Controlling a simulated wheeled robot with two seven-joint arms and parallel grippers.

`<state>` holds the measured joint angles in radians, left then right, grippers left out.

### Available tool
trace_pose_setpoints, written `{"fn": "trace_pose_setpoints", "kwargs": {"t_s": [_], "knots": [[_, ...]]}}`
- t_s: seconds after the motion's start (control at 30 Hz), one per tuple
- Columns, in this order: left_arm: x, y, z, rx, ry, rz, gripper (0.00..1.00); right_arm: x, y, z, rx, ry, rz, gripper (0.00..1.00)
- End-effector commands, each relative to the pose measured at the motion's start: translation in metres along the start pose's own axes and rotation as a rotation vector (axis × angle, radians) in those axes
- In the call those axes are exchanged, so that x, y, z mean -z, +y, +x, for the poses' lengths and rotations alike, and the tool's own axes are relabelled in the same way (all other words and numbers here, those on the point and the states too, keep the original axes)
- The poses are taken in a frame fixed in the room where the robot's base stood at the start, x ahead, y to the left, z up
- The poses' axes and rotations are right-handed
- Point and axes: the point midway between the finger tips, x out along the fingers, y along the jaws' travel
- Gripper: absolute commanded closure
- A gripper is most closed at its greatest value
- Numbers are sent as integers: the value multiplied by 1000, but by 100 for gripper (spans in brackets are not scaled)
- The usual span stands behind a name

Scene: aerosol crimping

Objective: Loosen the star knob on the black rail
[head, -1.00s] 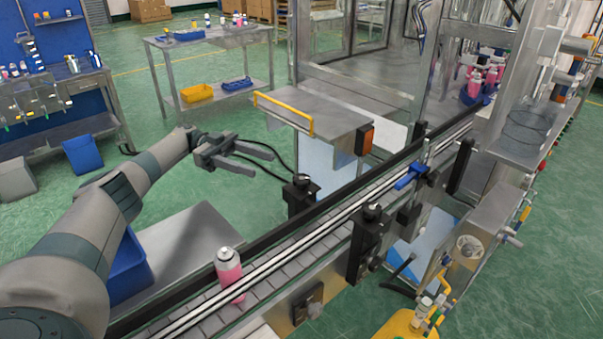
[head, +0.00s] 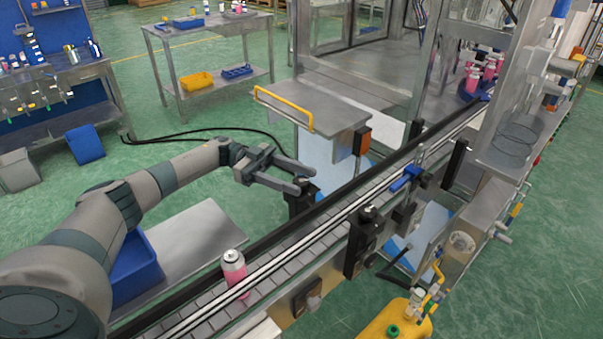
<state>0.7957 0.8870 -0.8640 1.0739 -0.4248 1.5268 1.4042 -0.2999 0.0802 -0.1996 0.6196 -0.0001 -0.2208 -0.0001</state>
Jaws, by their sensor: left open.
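The black rail (head: 262,243) runs along the far side of the conveyor. A black post with a dark knob (head: 303,181) on top stands beside it; the star shape is too small to make out. My left gripper (head: 301,179) is open, with its fingertips at this knob and partly covering it. I cannot tell whether the fingers touch the knob. A second dark knob (head: 370,213) sits on a black block on the near side of the conveyor. My right gripper is not in view.
A pink can (head: 235,273) stands upright on the conveyor in front of my left arm. A blue crate (head: 135,270) is below that arm. A metal shelf with a yellow handle (head: 284,108) lies just behind the gripper. A blue clamp (head: 406,178) sits farther along the rail.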

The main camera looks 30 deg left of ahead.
Motion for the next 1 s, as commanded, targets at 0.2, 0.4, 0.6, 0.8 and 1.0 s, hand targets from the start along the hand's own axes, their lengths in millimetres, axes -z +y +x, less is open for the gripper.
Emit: {"fn": "trace_pose_setpoints", "kwargs": {"t_s": [0.2,0.4,0.6,0.8,1.0], "knots": [[0,0,14,-1,0,-1,49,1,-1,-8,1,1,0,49],[-1,0,16,0,0,-1,49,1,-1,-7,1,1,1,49],[0,0,16,0,0,0,68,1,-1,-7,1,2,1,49],[0,0,15,0,0,0,90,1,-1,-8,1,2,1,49],[1,0,15,18,0,-1,90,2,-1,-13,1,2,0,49]]}}
